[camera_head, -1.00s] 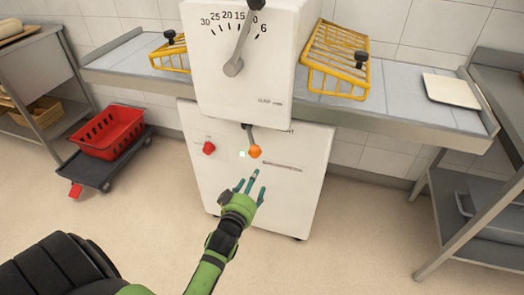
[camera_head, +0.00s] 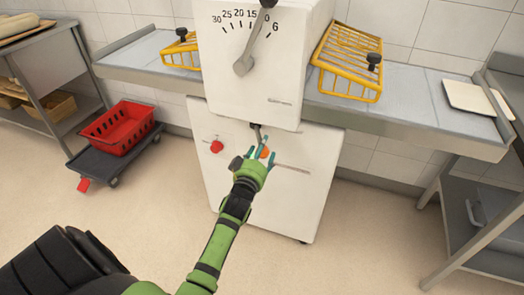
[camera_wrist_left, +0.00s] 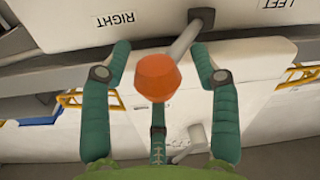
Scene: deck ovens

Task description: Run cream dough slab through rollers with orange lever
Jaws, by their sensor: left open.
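The orange lever knob (camera_head: 264,153) is on the front of the white sheeter machine, below its dial box. In the left wrist view the orange knob (camera_wrist_left: 157,77) sits on a grey rod between my fingers. My left gripper (camera_head: 260,146) is open with its teal fingers around the knob; I see no grip closed on it. The rod leads up to a black mount between the RIGHT and LEFT labels. A flat cream slab (camera_head: 468,97) lies on the right belt (camera_head: 415,107), near its far end. The rollers are hidden inside the machine. My right gripper is not in view.
Yellow wire guards stand left (camera_head: 182,52) and right (camera_head: 346,62) of the dial box. A red knob (camera_head: 216,147) is left of the lever. A red crate (camera_head: 118,128) sits on a dark dolly. Metal tables stand at both sides. The floor before the machine is clear.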

